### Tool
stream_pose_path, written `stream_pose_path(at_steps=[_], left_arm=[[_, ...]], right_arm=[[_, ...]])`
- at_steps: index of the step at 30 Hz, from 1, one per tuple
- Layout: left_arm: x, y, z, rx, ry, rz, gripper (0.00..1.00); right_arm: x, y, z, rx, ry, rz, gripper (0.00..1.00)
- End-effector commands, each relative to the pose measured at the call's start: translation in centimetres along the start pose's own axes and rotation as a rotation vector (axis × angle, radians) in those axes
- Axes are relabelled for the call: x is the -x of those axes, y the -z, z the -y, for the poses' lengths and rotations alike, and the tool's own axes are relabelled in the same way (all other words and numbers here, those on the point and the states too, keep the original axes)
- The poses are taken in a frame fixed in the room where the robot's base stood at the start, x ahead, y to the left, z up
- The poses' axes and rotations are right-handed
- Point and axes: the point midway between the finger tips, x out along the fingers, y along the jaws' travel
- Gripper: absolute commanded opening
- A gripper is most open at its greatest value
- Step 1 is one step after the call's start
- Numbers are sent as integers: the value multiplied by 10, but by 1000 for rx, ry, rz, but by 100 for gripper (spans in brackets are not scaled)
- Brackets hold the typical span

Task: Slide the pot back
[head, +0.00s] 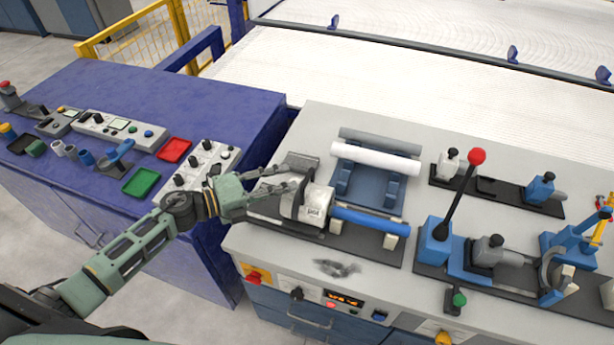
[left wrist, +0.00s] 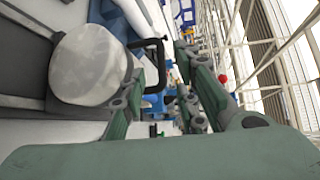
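The pot (head: 316,204) is a silver-white cylinder lying on its side at the left end of a dark base plate on the grey bench. A blue pipe (head: 370,220) extends to its right. In the left wrist view, the pot's round pale end (left wrist: 90,66) fills the left side, with a black handle (left wrist: 158,62) beside it. My left gripper (head: 288,178) is just left of the pot, fingers spread towards it. In the left wrist view the fingers (left wrist: 163,75) are apart, with the handle near the gap. I cannot tell whether they touch it. My right gripper is not in view.
A white pipe (head: 375,160) and a grey pipe (head: 380,142) rest on a blue rack (head: 368,190) behind the blue pipe. A black lever with a red knob (head: 477,157) stands to the right. A blue cabinet (head: 215,103) with controls is left.

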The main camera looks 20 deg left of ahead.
Motion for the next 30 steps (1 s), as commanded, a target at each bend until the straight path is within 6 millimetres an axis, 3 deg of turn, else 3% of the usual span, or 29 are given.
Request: stream_pose_path(at_steps=[9,14,25,30], left_arm=[[-50,1,4,1,4,-2,29],[-67,1,3,3,3,-1,29],[-73,1,1,2,2,-1,28],[-73,1,1,2,2,-1,13]], right_arm=[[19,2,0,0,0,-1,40],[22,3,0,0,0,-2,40],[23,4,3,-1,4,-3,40],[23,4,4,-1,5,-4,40]])
